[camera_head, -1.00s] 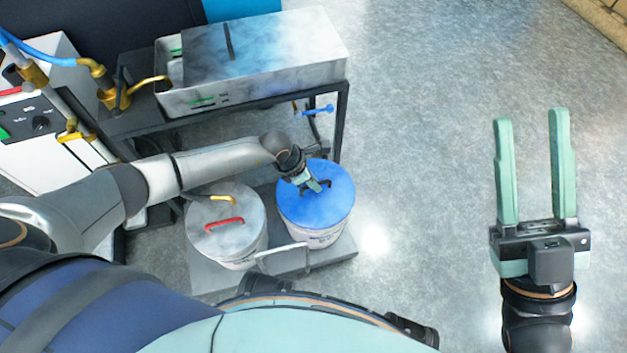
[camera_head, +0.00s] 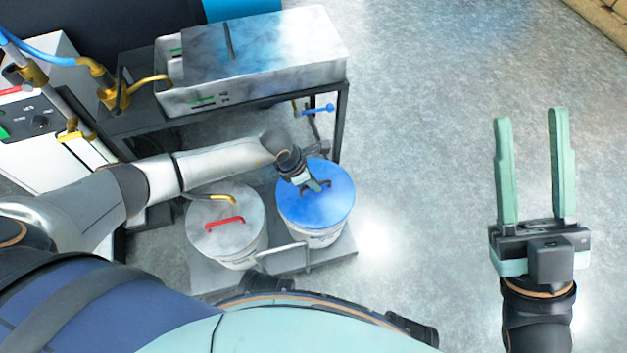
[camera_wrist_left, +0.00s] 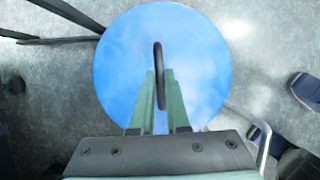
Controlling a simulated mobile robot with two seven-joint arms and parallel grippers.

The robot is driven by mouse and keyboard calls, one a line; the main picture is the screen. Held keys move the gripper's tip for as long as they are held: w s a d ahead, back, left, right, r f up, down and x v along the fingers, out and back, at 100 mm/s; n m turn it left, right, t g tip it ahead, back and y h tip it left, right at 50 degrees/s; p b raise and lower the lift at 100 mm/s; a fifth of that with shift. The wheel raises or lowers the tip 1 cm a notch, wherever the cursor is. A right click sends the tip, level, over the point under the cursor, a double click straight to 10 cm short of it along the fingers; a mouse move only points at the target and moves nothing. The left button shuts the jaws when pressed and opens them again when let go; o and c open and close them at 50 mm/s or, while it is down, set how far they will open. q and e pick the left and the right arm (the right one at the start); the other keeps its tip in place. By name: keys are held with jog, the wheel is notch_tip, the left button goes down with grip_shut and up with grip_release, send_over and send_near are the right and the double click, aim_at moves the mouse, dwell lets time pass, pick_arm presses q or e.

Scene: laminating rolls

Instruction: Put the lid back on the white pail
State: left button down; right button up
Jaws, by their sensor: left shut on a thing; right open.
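The blue lid (camera_head: 330,208) lies on the white pail (camera_head: 318,240), covering its top in the head view. The blue lid (camera_wrist_left: 203,62) fills the middle of the left wrist view, with its dark loop handle (camera_wrist_left: 158,75) upright between the fingers. My left gripper (camera_head: 315,186) is shut on this handle; it also shows in the left wrist view (camera_wrist_left: 160,95). Whether the lid is fully seated cannot be told. My right gripper (camera_head: 532,120) is open and empty over the floor at the right.
A second pail with a grey lid (camera_head: 225,240) and a red handle (camera_head: 223,222) stands just left. Both pails are on a grey platform (camera_head: 335,252) with a metal handle in front. A black-framed bench (camera_head: 341,130) with a metal tank (camera_head: 270,65) stands behind. The floor at right is clear.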

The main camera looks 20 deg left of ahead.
pick_arm(q)
jog(key=shift+c, duration=1.8)
grip_release()
jog(key=shift+r+p, duration=2.5)
jog(key=shift+r, duration=0.15)
jog(key=shift+r+p, duration=0.85)
jog(key=shift+r, duration=0.05)
pick_arm(e)
notch_tip(320, 180, up, 8)
jog(key=d, duration=0.1)
jog(key=shift+f+t, duration=0.25)
jog(key=shift+t, duration=0.15)
jog(key=shift+s, duration=0.1)
